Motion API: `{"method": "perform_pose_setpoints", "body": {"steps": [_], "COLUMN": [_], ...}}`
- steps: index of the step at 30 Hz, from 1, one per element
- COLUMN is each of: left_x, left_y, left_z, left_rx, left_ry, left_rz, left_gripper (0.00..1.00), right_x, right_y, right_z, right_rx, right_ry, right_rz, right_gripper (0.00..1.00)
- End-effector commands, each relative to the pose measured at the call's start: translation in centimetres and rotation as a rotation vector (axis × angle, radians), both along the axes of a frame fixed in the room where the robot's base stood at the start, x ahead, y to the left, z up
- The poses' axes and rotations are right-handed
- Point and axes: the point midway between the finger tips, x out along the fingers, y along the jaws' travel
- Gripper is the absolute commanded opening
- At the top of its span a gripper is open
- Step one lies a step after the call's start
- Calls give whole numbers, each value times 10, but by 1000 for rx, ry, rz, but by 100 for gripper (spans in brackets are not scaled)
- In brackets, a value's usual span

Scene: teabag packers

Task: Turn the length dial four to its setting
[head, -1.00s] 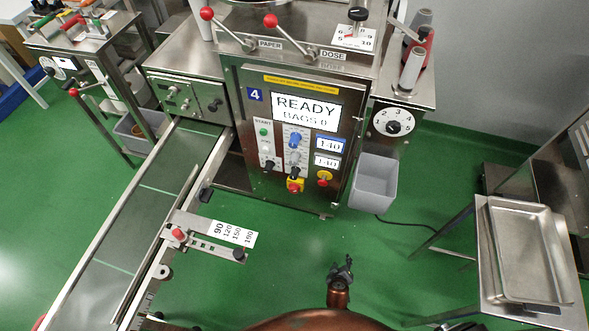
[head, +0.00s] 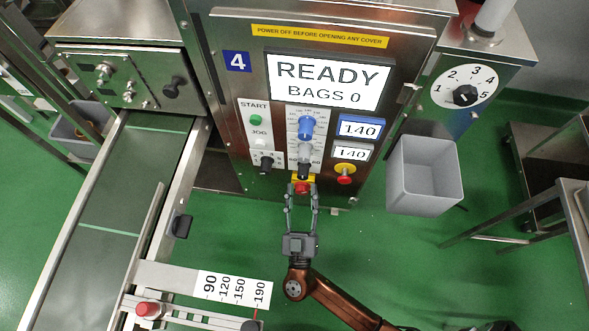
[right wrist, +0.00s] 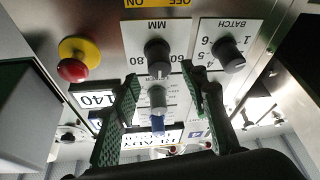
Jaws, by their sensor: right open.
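Machine four's panel holds a column of knobs in the head view: a blue knob (head: 306,126) on top, a grey knob (head: 305,150) and a black knob (head: 303,170) below. The right wrist view shows the column upside down: black knob (right wrist: 157,52) beside "MM", grey knob (right wrist: 157,97), blue knob (right wrist: 157,123). My right gripper (head: 302,192) is open and empty, pointing at the panel below the black knob. Its fingers (right wrist: 160,78) appear either side of the column; contact is not visible. My left gripper is out of view.
A screen (head: 328,81) reads READY, BAGS 0; a blue-framed display (head: 361,128) and a white one (head: 351,154) read 140. A red button (head: 344,180), a red switch (head: 302,187) and a batch knob (right wrist: 231,52) are close. A grey bin (head: 425,175) hangs right; a conveyor (head: 125,190) runs left.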

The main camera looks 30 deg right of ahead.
Motion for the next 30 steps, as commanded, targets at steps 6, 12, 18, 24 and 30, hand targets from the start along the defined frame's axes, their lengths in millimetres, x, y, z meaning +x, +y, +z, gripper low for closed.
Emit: {"method": "perform_pose_setpoints", "body": {"steps": [6, 12, 18, 24, 30], "left_x": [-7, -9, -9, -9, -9], "left_y": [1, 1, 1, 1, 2], "left_z": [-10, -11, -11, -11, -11], "left_rx": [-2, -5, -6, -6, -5], "left_ry": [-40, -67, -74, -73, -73], "left_rz": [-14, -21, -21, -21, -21], "left_gripper": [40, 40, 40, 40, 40], "right_x": [29, 43, 46, 45, 45], "right_y": [-16, -25, -26, -26, -26], "right_z": [10, 17, 19, 19, 19], "right_rx": [1, -1, -1, -1, -1], "right_ry": [2, 5, 5, 5, 5], "right_rz": [-2, -3, -3, -3, -3], "right_gripper": [40, 40, 40, 34, 20]}}
